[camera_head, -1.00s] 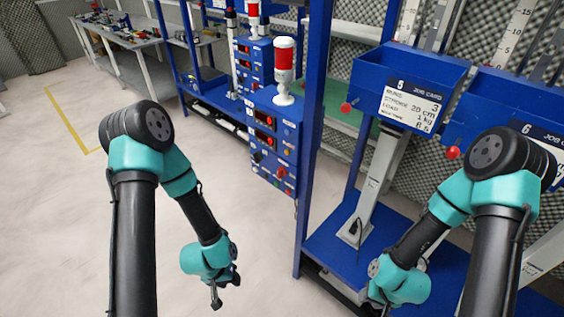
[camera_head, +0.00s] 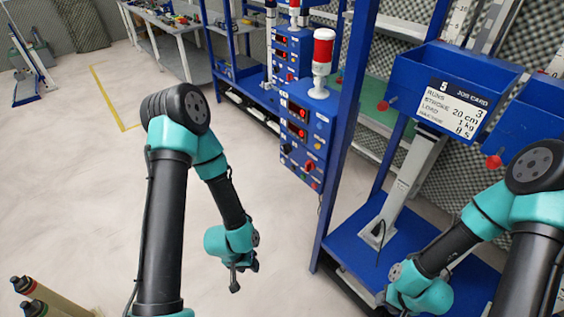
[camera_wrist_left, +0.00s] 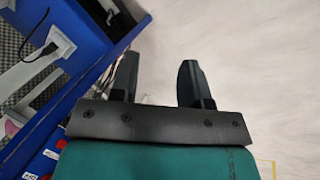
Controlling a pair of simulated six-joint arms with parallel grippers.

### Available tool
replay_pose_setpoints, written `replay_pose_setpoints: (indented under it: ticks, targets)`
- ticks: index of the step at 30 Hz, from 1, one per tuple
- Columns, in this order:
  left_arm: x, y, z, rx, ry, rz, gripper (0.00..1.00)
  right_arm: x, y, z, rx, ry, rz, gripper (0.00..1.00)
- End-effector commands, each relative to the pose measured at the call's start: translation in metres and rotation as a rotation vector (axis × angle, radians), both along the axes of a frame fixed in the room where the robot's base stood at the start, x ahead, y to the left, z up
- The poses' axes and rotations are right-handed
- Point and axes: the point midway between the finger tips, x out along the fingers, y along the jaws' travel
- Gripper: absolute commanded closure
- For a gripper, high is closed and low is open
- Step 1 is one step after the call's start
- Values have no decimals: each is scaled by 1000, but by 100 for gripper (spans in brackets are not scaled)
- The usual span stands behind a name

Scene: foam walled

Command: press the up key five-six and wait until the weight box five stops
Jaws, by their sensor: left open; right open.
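The blue weight box five (camera_head: 410,75) hangs on the rack at right, with a job card (camera_head: 453,104) numbered 5 on its front. A blue control panel (camera_head: 292,165) with red displays (camera_head: 302,123), knobs and small keys stands left of the rack post; key labels are too small to read. My left gripper (camera_head: 243,277) is open and empty over the floor, in front of the panel and apart from it. Its two dark fingers (camera_wrist_left: 158,80) are spread in the left wrist view. My right gripper (camera_head: 392,308) is open low by the rack's blue base, its fingers mostly hidden.
A blue rack post (camera_head: 346,140) stands between the panel and box five. Another blue box (camera_head: 535,118) hangs at right. Tan cylinders (camera_head: 45,298) lie at bottom left. The pale floor (camera_head: 70,190) at left is clear.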

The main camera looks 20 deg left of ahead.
Motion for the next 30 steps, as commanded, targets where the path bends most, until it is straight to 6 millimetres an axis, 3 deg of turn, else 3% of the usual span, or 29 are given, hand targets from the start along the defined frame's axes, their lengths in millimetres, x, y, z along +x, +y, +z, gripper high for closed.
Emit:
replay_pose_setpoints:
  ticks: [3,16,30]
  targets:
    - [0,0,0,0,0,0,59,0,0,0,0,0,0,57]
    - [0,0,0,0,0,0,100,0,0,0,0,0,0,57]
    - [0,0,0,0,0,0,100,0,0,0,0,0,0,57]
